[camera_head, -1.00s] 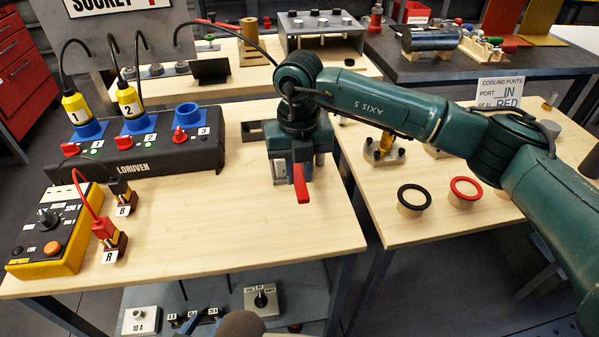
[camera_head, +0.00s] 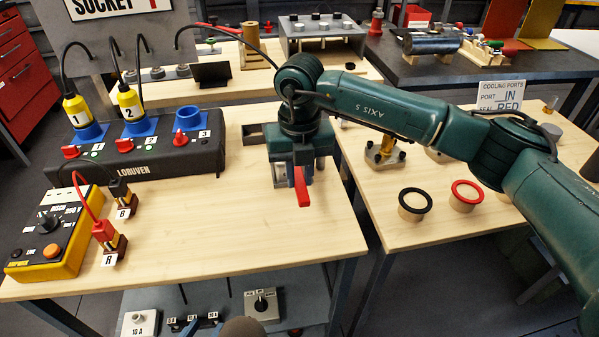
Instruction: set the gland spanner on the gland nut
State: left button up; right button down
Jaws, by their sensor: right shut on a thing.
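My right gripper (camera_head: 293,180) points down over the right part of the near wooden table, below the green wrist. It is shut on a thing. A red bar (camera_head: 303,188) sticks out at its front, which looks like the handle of the gland spanner; the rest is hidden by the gripper. A dark bracket (camera_head: 254,134) shows just left of the gripper. My left gripper is not in view.
The black socket box (camera_head: 150,160) with blue sockets and plugs stands at left. A yellow meter (camera_head: 52,235) and terminal blocks B and R are in front of it. A brass fitting (camera_head: 384,152) and two ringed ports stand on the right table. The near table's front middle is clear.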

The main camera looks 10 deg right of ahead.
jog(key=shift+w, duration=0.1)
dwell(0.4)
jog(key=shift+w+b, duration=0.45)
jog(key=shift+w, duration=0.55)
jog(key=shift+w, duration=0.3)
dwell(0.4)
